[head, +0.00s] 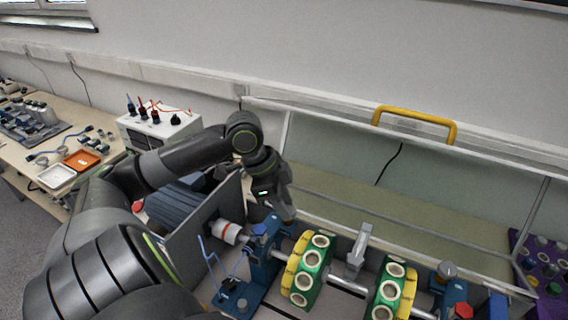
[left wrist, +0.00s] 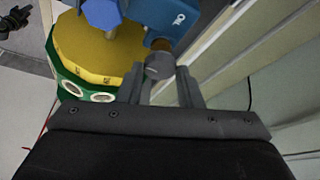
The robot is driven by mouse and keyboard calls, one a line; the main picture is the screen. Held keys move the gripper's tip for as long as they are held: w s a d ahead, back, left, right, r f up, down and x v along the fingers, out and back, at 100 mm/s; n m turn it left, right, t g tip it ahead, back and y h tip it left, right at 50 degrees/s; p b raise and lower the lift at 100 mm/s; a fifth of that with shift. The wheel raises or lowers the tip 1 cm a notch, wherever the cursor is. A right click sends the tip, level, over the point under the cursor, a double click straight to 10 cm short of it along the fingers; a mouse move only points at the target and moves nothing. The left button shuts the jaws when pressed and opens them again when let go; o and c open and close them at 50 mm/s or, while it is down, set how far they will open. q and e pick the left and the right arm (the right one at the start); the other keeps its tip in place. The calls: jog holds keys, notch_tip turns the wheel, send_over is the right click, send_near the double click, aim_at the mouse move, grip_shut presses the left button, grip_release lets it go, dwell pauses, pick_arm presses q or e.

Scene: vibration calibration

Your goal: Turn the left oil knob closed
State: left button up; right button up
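The left oil knob (left wrist: 159,66) is a small grey round knob on a brass-coloured stem at the blue left bearing block (left wrist: 166,18). My left gripper (left wrist: 163,76) has its two fingers on either side of the knob, with little or no gap showing, and looks shut on it. In the head view my left gripper (head: 287,214) points down just behind the left bearing block (head: 262,250) and hides the left knob. A similar grey knob (head: 447,269) sits on the right bearing block. My right gripper is in neither view.
Two green and yellow discs (head: 309,270) sit on the shaft to the right of the left block. A grey motor (head: 176,209) and upright plate stand left. A clear guard with a yellow handle (head: 414,122) stands open behind. A side table (head: 101,150) holds trays.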

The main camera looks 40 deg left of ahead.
pick_arm(q)
jog(key=shift+c, duration=1.4)
jog(key=n+p, duration=0.1)
jog(key=n+t+p, duration=0.1)
jog(key=n+p, duration=0.1)
jog(key=shift+s+d+r+y, duration=0.15)
jog(key=shift+r+y, duration=0.05)
jog(key=shift+y, duration=0.2)
jog(key=n+p, duration=0.1)
jog(key=n+y+p, duration=0.1)
jog(key=n, duration=0.1)
jog(key=n+p, duration=0.1)
jog(key=shift+d+n+t+y, duration=0.25)
jog(key=shift+n+t+y, duration=0.05)
jog(key=n+p, duration=0.2)
jog(key=n+y+p, duration=0.1)
jog(key=n+p, duration=0.1)
jog(key=p, duration=0.1)
jog(key=n+y+p, duration=0.1)
jog(key=n+p, duration=0.1)
jog(key=shift+d, duration=0.25)
jog(key=n+y+p, duration=0.1)
jog(key=n, duration=0.1)
jog(key=shift+f+n+p, duration=0.1)
jog(key=shift+n+p, duration=0.2)
jog(key=shift+f+n+g+y, duration=0.1)
jog(key=shift+n+g+y, duration=0.35)
jog(key=shift+n, duration=0.45)
